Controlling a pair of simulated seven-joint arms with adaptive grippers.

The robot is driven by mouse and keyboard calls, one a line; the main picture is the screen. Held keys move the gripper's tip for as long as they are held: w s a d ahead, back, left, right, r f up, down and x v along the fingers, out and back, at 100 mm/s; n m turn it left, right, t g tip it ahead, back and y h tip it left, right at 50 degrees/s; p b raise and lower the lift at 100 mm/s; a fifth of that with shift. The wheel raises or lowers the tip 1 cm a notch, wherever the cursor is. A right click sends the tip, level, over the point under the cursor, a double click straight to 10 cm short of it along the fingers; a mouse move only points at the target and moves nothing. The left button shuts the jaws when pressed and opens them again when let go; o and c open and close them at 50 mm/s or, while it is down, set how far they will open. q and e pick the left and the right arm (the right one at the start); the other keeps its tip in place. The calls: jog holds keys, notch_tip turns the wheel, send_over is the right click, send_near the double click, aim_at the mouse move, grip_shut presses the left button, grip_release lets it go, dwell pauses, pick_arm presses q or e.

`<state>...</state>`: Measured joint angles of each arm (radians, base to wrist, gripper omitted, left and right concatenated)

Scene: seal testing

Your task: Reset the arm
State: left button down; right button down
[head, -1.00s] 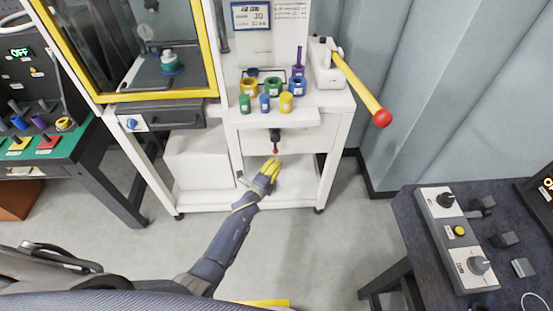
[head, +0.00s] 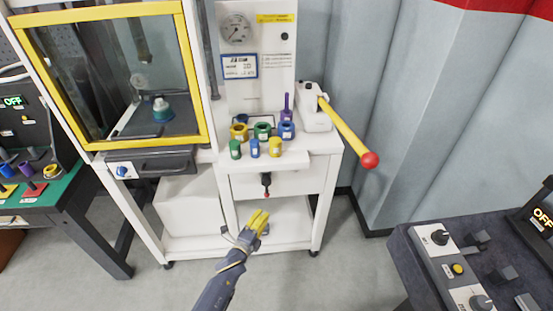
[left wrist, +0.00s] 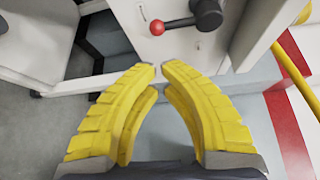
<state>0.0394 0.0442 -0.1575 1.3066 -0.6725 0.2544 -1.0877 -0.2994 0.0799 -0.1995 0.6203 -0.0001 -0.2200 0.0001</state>
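My left gripper (head: 260,214) has yellow fingers and is in front of the white test bench (head: 275,180), below its drawer front. In the left wrist view the fingertips (left wrist: 160,70) nearly meet, with nothing between them. A small black handle with a red ball (head: 266,183) hangs on the drawer front, above the gripper and apart from it. It also shows beyond the fingertips in the left wrist view (left wrist: 190,20). A long yellow lever arm (head: 344,130) with a red knob (head: 370,160) slopes down to the right from a white housing (head: 313,115). My right gripper is out of view.
Several coloured rings and cylinders (head: 263,130) stand on the bench top. A yellow-framed cabinet (head: 190,60) is at left, and a dark control table (head: 400,262) at right. The floor (head: 330,275) between them is clear.

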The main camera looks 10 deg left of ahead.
pick_arm(q)
jog(key=s+a+f+n+g+y, duration=0.3)
jog(key=s+f+n, duration=0.5)
jog(key=f, duration=0.6)
jog(key=s+a+f+n+g+y, duration=0.1)
jog(key=s+a+f+n+g, duration=0.35)
jog(key=s+f, duration=0.85)
jog(key=s+a+f+n+g, duration=0.1)
jog(key=s+f, duration=0.4)
jog(key=s, duration=0.7)
jog(key=s+a+f+n+g, duration=0.1)
jog(key=s+f+n+g, duration=0.2)
jog(key=s, duration=1)
jog(key=s+a+f+n+g, duration=0.1)
jog(key=s+f+g, duration=0.3)
jog(key=s+f, duration=0.4)
jog(key=s+n, duration=0.1)
jog(key=s, duration=0.4)
jog(key=shift+a+y, duration=0.35)
jog(key=shift+y, duration=0.05)
